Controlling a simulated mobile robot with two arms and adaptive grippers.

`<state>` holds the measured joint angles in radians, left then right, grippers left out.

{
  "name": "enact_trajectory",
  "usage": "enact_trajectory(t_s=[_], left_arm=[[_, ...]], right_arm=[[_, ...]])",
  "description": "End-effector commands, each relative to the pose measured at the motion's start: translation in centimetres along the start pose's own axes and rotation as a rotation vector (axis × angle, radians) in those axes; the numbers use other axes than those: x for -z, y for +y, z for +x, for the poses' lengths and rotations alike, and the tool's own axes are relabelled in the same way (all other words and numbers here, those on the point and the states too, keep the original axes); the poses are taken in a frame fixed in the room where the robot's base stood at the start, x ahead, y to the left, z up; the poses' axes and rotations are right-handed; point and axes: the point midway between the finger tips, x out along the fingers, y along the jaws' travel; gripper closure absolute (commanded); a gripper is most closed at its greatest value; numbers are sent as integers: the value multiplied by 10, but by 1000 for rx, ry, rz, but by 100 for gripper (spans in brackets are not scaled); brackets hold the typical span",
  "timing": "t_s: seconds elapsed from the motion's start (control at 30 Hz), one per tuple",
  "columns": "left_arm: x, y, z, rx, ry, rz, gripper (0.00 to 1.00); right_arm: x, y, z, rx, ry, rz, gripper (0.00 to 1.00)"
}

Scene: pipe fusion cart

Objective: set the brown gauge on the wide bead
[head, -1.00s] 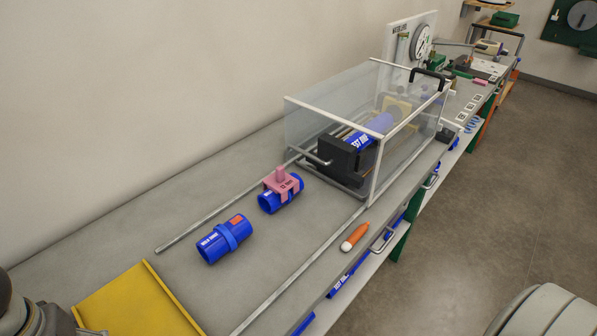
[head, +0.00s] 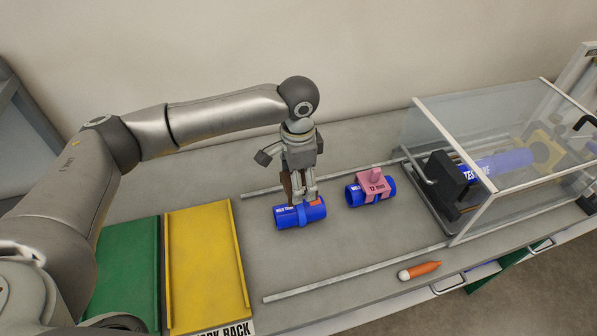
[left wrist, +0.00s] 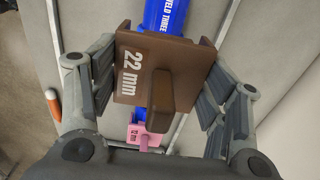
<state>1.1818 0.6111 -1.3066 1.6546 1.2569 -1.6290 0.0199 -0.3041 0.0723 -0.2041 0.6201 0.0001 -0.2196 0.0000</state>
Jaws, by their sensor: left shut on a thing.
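My left gripper (head: 302,192) is directly above the left blue pipe (head: 286,218), pointing down. It is shut on the brown gauge (head: 285,184), which also shows in the left wrist view (left wrist: 130,84), marked "22 mm", between my finger pads (left wrist: 160,85). The pipe has a raised blue bead (head: 305,216) around its middle and an orange patch; the gripper partly hides its top. In the left wrist view the pipe, marked "WELD THREE" (left wrist: 160,18), runs beneath the gauge. I cannot tell whether the gauge touches the bead. My right gripper is not in view.
A pink "12 mm" gauge (head: 374,185) sits on a second blue pipe (head: 354,196) to the right. A clear guarded box (head: 500,200) stands farther right. Yellow (head: 205,265) and green (head: 122,275) trays lie left. An orange marker (head: 420,270) lies near the front edge.

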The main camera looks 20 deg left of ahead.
Motion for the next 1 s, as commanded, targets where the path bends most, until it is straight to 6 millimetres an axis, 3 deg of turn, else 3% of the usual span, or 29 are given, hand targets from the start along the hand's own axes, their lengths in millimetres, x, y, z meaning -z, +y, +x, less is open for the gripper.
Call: enact_trajectory(t_s=[0.37,0.63,1.0], left_arm=[[1,-1,0,0,0,7,55],[0,0,-4,-2,-1,6,55],[0,0,32,-2,0,5,55]], right_arm=[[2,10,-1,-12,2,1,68],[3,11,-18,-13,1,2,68],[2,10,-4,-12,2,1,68]])
